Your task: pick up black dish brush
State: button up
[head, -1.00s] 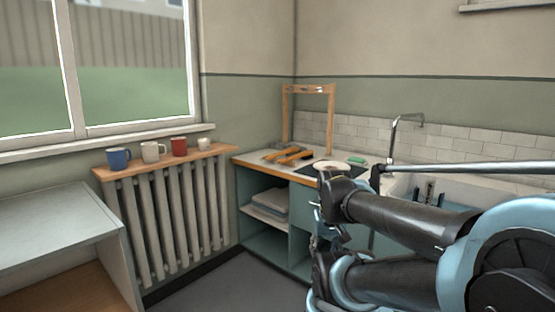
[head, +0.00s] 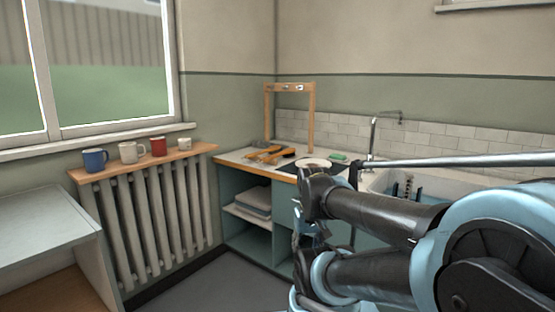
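Small dark upright shapes (head: 408,187) show in the sink (head: 437,185) at the right; they are too small to tell whether one is the black dish brush. Orange-handled tools (head: 270,154) lie on the counter, left of a white dish (head: 314,163) on a dark mat. A green sponge (head: 338,156) lies right of the dish. My gripper (head: 308,238) is in front of the counter, below its top and apart from these things. My own arm crosses in front of it, and its fingers cannot be made out.
A wooden frame (head: 290,86) stands at the back of the counter. The faucet (head: 373,135) rises behind the sink. Several mugs (head: 131,152) stand on the shelf over the radiator (head: 160,215). A grey cabinet (head: 40,222) is at the left. The floor between is clear.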

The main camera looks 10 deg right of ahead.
aim_at(289, 151)
jog(key=k, duration=1.2)
jog(key=u, duration=0.6)
jog(key=i, duration=1.75)
jog(key=z, duration=0.7)
jog(key=i, duration=1.15)
jog(key=z, duration=0.7)
